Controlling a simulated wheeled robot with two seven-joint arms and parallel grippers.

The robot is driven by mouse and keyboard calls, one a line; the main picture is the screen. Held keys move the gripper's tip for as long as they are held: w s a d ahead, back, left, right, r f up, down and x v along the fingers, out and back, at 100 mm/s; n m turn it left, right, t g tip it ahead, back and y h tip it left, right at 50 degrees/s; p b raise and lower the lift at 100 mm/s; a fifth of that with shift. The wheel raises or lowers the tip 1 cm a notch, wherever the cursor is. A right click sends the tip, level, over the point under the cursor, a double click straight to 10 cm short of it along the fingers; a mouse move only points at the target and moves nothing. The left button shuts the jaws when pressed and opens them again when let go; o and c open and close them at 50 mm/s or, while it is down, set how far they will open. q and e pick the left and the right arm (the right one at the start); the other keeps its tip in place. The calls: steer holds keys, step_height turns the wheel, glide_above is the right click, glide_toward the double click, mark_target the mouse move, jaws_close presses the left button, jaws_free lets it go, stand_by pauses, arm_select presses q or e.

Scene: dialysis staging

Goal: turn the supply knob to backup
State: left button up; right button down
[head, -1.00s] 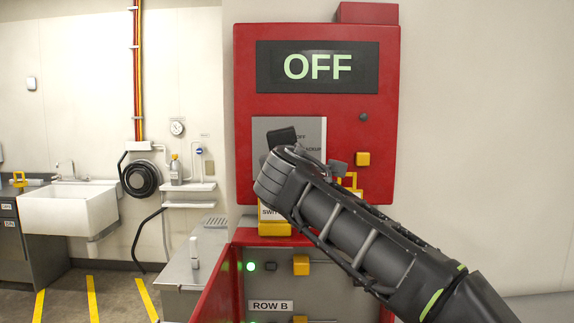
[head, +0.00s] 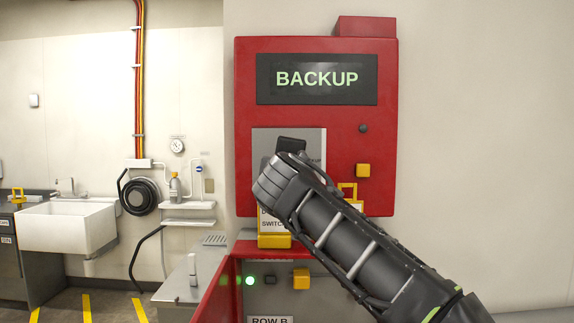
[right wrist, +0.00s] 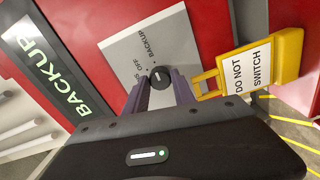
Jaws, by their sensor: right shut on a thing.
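The supply knob (right wrist: 160,78) is small, dark and round on a grey plate (right wrist: 165,35) with the labels OFF and BACKUP, in the right wrist view. My right gripper (right wrist: 162,88) is shut on the knob, its two fingers on either side of it. In the head view my right arm and gripper (head: 288,150) cover the knob and part of the plate. The display (head: 316,79) on the red panel (head: 245,120) reads BACKUP; it also shows in the right wrist view (right wrist: 45,70). My left gripper is not in view.
A yellow DO NOT SWITCH tag (right wrist: 262,62) hangs close beside the knob. Below is an open red cabinet (head: 215,295) with a green light. A sink (head: 66,227) stands far left.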

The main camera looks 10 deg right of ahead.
steer(key=c, duration=1.1)
jaws_free()
steer(key=shift+o, duration=0.2)
steer(key=b+v, duration=0.2)
steer(key=v, duration=0.5)
steer(key=shift+s, duration=0.4)
steer(key=shift+f, duration=0.1)
